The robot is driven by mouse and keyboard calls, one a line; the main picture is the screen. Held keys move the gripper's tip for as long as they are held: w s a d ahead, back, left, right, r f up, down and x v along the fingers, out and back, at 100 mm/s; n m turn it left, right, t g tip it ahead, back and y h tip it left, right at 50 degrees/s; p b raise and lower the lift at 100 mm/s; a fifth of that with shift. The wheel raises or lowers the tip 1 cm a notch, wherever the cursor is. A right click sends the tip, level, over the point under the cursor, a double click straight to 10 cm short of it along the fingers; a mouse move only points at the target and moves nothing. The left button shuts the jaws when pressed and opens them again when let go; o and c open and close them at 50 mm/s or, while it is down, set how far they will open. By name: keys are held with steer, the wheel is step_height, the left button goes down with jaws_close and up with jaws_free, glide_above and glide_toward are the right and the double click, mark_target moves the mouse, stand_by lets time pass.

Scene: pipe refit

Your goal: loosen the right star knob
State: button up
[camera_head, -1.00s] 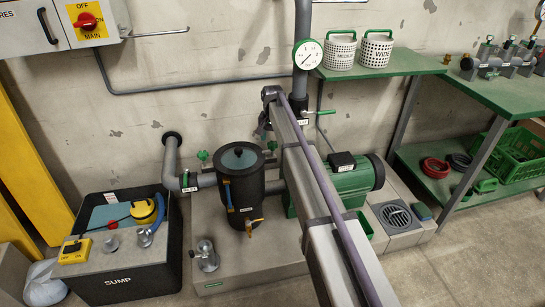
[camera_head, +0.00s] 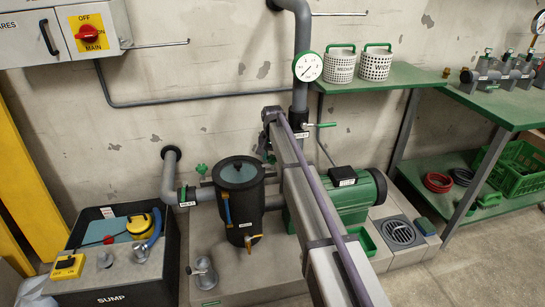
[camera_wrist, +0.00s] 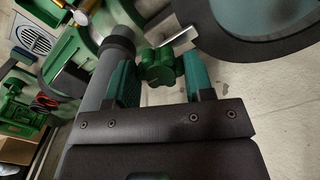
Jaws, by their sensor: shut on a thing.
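The right star knob (camera_wrist: 160,67) is green and lobed. In the wrist view it sits between the green fingers of my gripper (camera_wrist: 164,75), which is shut on it. The black strainer pot (camera_head: 241,206) stands upright with its lid (camera_head: 239,171) on. The dark lid rim (camera_wrist: 222,45) is just beyond the knob in the wrist view. The left star knob (camera_head: 202,169) shows at the pot's left side in the head view. My arm covers most of the pot's right side there, so the grip is hidden in that view.
A green pump motor (camera_head: 350,195) stands right of the pot. A pressure gauge (camera_head: 308,66) and a green valve lever (camera_head: 322,125) are on the upright pipe behind. The sump box (camera_head: 110,299) is at the left. A green shelf (camera_head: 400,76) holds two baskets.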

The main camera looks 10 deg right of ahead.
steer(key=n, duration=0.4)
steer(key=shift+n, duration=0.3)
steer(key=n, duration=0.4)
steer(key=shift+n, duration=0.3)
steer(key=n, duration=0.4)
steer(key=shift+n, duration=2.3)
steer(key=o, duration=0.7)
